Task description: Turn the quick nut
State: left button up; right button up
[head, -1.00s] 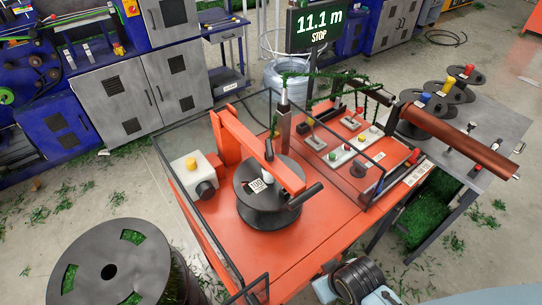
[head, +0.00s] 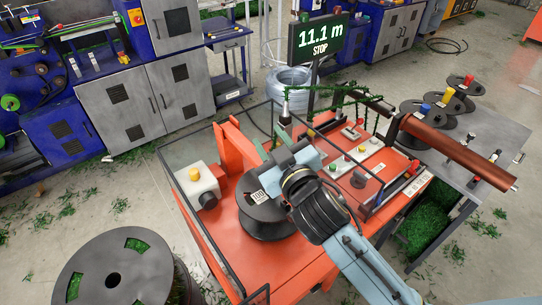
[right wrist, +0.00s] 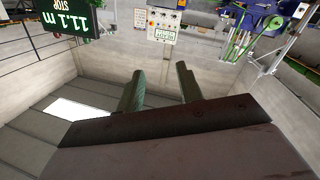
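A dark spool (head: 262,222) with a pale label stands on the orange-red machine (head: 225,257). An orange-red swing arm (head: 240,139) reaches over it, its front part hidden behind my right gripper. I cannot make out the quick nut; that area is covered by the gripper. My right gripper (head: 274,168) is over the spool and swing arm, coming from the lower right. In the right wrist view its two fingers (right wrist: 160,85) stand apart with only background between them. I cannot tell whether it touches anything. My left gripper is not in view.
A clear guard frame (head: 177,150) edges the machine. A white box with a yellow button (head: 197,182) is at its left. A display (head: 320,38) reads 11.1 m STOP. A brown roller (head: 460,155) is at the right. A large spool (head: 115,275) stands at lower left.

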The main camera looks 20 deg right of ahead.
jog(key=w+a+r+n+g+y, duration=0.1)
jog(key=a+r+n+y, duration=1.1)
jog(key=a+n+y, duration=0.15)
jog(key=s+a+f+n+g+y, duration=0.1)
jog(key=s+a+n+g+y, duration=0.1)
jog(key=a+n+g, duration=0.35)
jog(key=s+a+f+n+g+y, duration=0.1)
jog(key=s+a+f+n+g, duration=0.1)
jog(key=n+g, duration=0.65)
jog(key=w+d+f+n+g+h, duration=0.3)
jog(key=d+f+n+h, duration=0.15)
jog(key=f+h, duration=0.4)
jog(key=w+d+m+h, duration=0.1)
jog(key=w+d+h, duration=0.15)
jog(key=d, duration=0.35)
jog(key=w+d+r+m+h, duration=0.1)
jog(key=w+d+h, duration=0.1)
jog(key=d+h, duration=0.3)
jog(key=w+d+m+h, duration=0.2)
jog(key=d+h, duration=0.1)
jog(key=d, duration=0.4)
notch_tip(320, 180, down, 13)
jog(key=shift+d+r+p, duration=0.15)
jog(key=shift+p, duration=1)
